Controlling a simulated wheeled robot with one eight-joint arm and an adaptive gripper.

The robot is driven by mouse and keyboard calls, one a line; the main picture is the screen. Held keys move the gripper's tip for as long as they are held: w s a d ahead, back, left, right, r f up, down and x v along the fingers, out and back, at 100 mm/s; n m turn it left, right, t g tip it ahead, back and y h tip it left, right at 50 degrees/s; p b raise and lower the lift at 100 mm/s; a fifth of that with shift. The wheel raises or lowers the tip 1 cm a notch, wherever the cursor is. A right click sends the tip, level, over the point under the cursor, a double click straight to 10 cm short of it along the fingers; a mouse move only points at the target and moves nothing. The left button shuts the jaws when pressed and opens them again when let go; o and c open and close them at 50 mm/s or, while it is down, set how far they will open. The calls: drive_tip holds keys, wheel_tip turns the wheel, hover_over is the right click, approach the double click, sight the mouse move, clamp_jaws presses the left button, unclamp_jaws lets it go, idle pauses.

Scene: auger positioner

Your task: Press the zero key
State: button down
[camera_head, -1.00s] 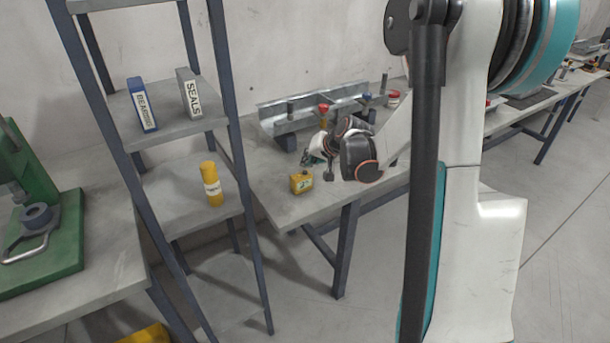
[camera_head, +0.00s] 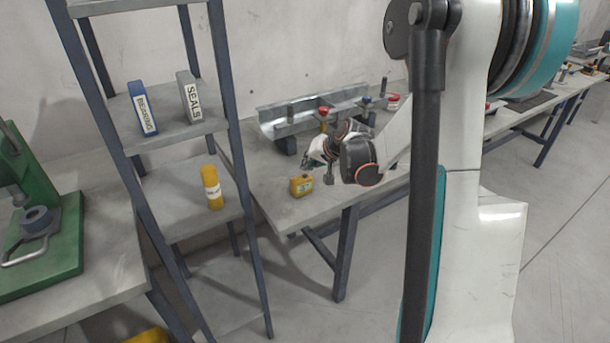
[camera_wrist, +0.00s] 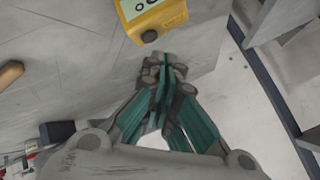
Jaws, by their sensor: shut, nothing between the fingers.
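A yellow box-shaped device (camera_head: 301,185) stands on the workbench near its left front corner. In the head view my gripper (camera_head: 308,163) is partly hidden by my wrist.
A metal trough (camera_head: 320,108) on posts stands at the back of the workbench (camera_head: 285,215). A shelf rack (camera_head: 175,205) with labelled boxes and a yellow bottle (camera_head: 211,187) stands to the left. A wooden handle (camera_wrist: 10,75) lies at the wrist view's left edge.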

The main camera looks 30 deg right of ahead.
drive_tip(key=shift+f, duration=0.15)
drive_tip(key=shift+f+b, duration=0.3)
drive_tip(key=shift+b, duration=0.1)
drive_tip(key=shift+f+b, duration=0.5)
drive_tip(key=shift+f, duration=0.1)
idle(0.9)
drive_tip(key=shift+r, duration=0.1)
idle(0.4)
drive_tip(key=shift+r+p, duration=0.7)
drive_tip(key=shift+r, duration=0.25)
wheel_tip(320, 180, up, 6)
drive_tip(key=p, duration=0.4)
